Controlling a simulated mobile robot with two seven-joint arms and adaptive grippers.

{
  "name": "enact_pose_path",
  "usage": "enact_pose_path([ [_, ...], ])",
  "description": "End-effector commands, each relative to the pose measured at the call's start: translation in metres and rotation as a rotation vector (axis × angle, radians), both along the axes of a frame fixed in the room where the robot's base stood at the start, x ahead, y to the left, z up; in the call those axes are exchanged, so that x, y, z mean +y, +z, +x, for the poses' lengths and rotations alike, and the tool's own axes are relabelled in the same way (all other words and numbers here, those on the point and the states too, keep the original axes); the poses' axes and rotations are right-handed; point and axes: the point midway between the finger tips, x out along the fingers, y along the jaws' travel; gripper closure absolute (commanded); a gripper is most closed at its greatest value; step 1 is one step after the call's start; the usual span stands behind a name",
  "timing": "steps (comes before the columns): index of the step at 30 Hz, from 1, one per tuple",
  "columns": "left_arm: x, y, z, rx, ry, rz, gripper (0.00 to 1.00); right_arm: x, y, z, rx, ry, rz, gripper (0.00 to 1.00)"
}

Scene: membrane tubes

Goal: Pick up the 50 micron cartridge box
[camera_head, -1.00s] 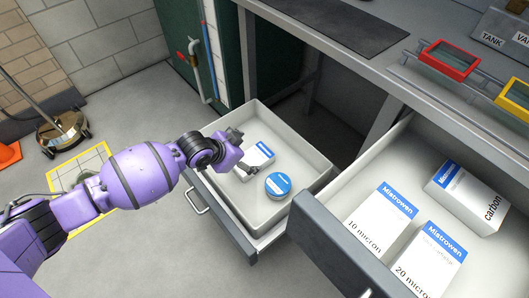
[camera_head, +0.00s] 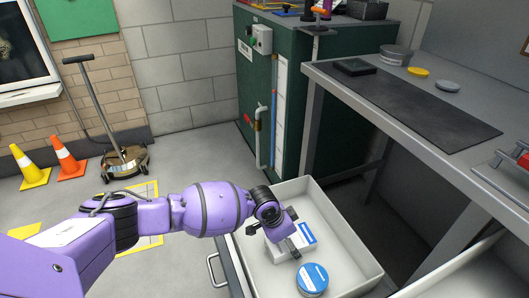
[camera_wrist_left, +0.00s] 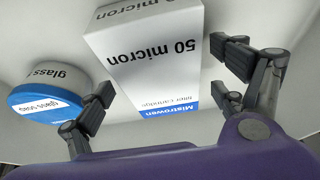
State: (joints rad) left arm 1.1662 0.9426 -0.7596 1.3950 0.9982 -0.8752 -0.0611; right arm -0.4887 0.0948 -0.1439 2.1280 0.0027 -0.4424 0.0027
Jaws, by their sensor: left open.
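The 50 micron cartridge box (camera_head: 305,236) is white with a blue Mistrowen band and lies in the open drawer (camera_head: 350,249). My left gripper (camera_head: 288,240) is low in this drawer at the box, hiding part of it in the head view. In the left wrist view the box (camera_wrist_left: 155,62) shows its "50 micron" label between the two spread fingers of the gripper (camera_wrist_left: 165,75). The fingers are open, and I see a gap on either side of the box. I cannot tell exactly how far the fingertips reach along its sides. My right gripper is out of view.
A round blue-lidded glass wool tub (camera_head: 312,279) stands in the same drawer, near the box; in the wrist view the tub (camera_wrist_left: 48,98) is close beside the left finger. A grey workbench (camera_head: 400,120) is to the right, a green cabinet (camera_head: 255,90) behind.

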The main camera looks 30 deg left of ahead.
Motion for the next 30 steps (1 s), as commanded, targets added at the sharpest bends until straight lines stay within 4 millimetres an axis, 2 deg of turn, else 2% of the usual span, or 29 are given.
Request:
enact_pose_path([
  [2,-0.0041,-0.006,0.0064,-0.007,-0.002,-0.001,0.12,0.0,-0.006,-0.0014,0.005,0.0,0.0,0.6],
  [8,-0.0045,-0.0038,0.0077,-0.01,-0.003,-0.002,0.12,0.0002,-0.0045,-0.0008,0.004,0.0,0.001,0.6],
  [11,-0.0045,-0.0035,0.0077,-0.01,-0.003,-0.002,0.22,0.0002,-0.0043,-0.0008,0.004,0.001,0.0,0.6],
  [21,-0.0046,-0.0035,0.0077,-0.01,-0.002,-0.002,0.67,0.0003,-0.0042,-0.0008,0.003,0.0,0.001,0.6],
  [30,-0.0048,-0.0006,0.0085,-0.011,-0.003,-0.003,0.69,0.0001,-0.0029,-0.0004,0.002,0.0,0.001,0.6],
])
